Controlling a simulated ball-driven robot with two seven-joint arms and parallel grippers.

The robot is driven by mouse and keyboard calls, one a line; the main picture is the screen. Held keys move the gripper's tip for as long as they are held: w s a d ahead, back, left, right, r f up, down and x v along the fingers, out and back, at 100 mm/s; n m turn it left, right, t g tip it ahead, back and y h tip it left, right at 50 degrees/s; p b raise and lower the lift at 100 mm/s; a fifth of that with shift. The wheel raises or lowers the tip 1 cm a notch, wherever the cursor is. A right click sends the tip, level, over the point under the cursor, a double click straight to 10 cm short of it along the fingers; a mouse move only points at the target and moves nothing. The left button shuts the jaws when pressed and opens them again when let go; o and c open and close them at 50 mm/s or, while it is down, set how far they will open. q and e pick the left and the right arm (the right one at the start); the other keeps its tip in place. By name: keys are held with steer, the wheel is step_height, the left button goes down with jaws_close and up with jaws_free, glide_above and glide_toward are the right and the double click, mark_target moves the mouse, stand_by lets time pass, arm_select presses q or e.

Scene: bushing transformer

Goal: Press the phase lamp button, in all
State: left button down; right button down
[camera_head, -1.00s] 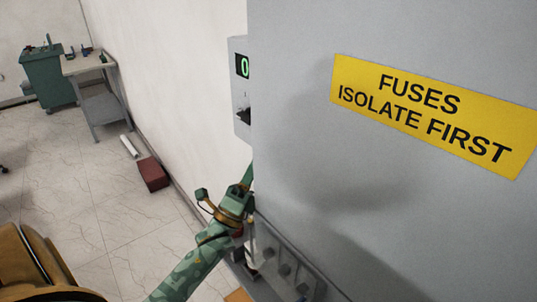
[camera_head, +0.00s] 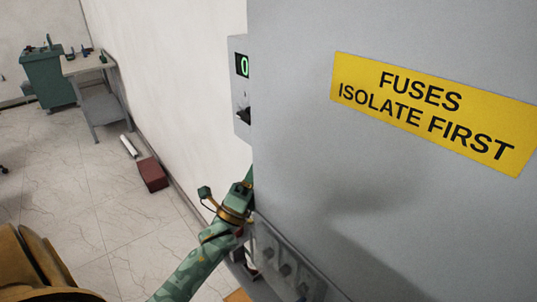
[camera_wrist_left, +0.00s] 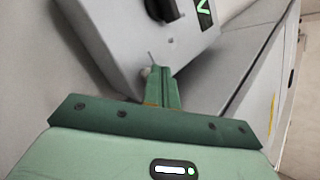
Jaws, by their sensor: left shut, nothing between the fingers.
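A grey wall box (camera_head: 239,108) with a green digit display (camera_head: 242,66) and a black knob shows past the cabinet's left edge. My left gripper (camera_head: 249,177) is below it, its fingertips partly hidden by the cabinet edge. In the left wrist view the shut, empty fingers (camera_wrist_left: 161,78) reach the lower edge of the same box (camera_wrist_left: 110,45). The black knob (camera_wrist_left: 160,8) is above. I cannot make out a labelled phase lamp button. My right gripper is not in view.
A large grey cabinet (camera_head: 300,130) with a yellow "FUSES ISOLATE FIRST" sign (camera_head: 432,112) fills the right, close to my left arm. A grey strip with several bolts (camera_head: 285,268) is low on it. A dark red box (camera_head: 152,174) lies by the wall.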

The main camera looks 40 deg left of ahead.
arm_select(q)
steer(key=shift+w+d, duration=0.1)
steer(key=shift+w, duration=0.3)
stand_by(0.6)
steer(key=shift+s, duration=0.15)
steer(key=shift+s+a+h, duration=0.2)
steer(key=shift+s+h, duration=0.1)
steer(key=shift+s, duration=0.4)
steer(key=shift+s+a+p, duration=0.15)
steer(key=shift+s+a, duration=0.1)
steer(key=shift+s, duration=0.55)
steer(key=shift+s+a+p, duration=0.1)
steer(key=shift+s+a, duration=0.1)
steer(key=shift+s, duration=0.6)
steer(key=shift+s+a+p, duration=0.15)
steer(key=shift+s+a, duration=0.1)
steer(key=shift+s, duration=0.55)
steer(key=shift+f, duration=0.1)
